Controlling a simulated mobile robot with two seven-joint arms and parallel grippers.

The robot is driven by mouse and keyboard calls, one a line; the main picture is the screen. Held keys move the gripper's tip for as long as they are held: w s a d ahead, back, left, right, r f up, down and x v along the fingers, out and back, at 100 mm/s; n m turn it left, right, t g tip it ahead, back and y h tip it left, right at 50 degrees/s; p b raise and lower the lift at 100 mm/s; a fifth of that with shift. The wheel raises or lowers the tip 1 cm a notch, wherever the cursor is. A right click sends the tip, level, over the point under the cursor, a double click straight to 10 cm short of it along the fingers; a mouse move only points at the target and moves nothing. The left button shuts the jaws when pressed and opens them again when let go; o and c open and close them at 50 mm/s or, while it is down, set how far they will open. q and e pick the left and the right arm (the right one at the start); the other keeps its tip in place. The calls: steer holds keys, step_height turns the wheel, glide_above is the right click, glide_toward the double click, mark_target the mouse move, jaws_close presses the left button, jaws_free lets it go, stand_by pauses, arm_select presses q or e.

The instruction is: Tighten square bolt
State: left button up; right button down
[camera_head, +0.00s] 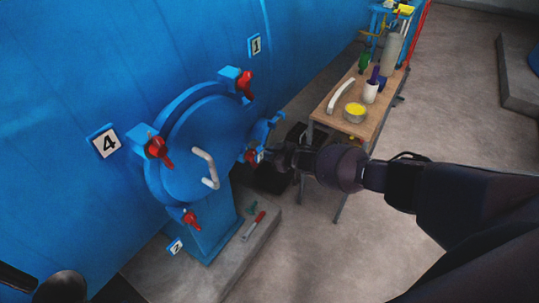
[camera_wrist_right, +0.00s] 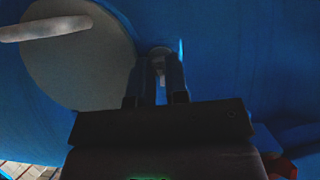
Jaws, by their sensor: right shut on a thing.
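The round blue autoclave door (camera_head: 205,125) carries a curved white handle (camera_head: 209,168), which also shows in the right wrist view (camera_wrist_right: 45,28). My right gripper (camera_head: 270,157) reaches in from the right to the door's right edge. In the right wrist view its two fingers (camera_wrist_right: 158,75) are shut on the small greyish square bolt (camera_wrist_right: 159,53). The picture is dark there, and the fingers hide part of the bolt. In the head view my gripper hides the bolt. Dark parts of my left arm show at the lower left, with its gripper out of view.
Red clamps sit around the door at the top (camera_head: 245,83), left (camera_head: 157,149) and bottom (camera_head: 190,219). A red-handled tool (camera_head: 254,224) lies on the concrete plinth (camera_head: 262,240). A wooden table (camera_head: 366,128) with several items stands behind my right arm.

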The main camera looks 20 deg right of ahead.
steer(key=shift+w+r+m, duration=0.2)
steer(key=shift+m, duration=0.2)
stand_by(0.3)
steer(key=c, duration=1.1)
jaws_free()
steer(key=shift+a, duration=0.1)
steer(key=shift+f, duration=0.1)
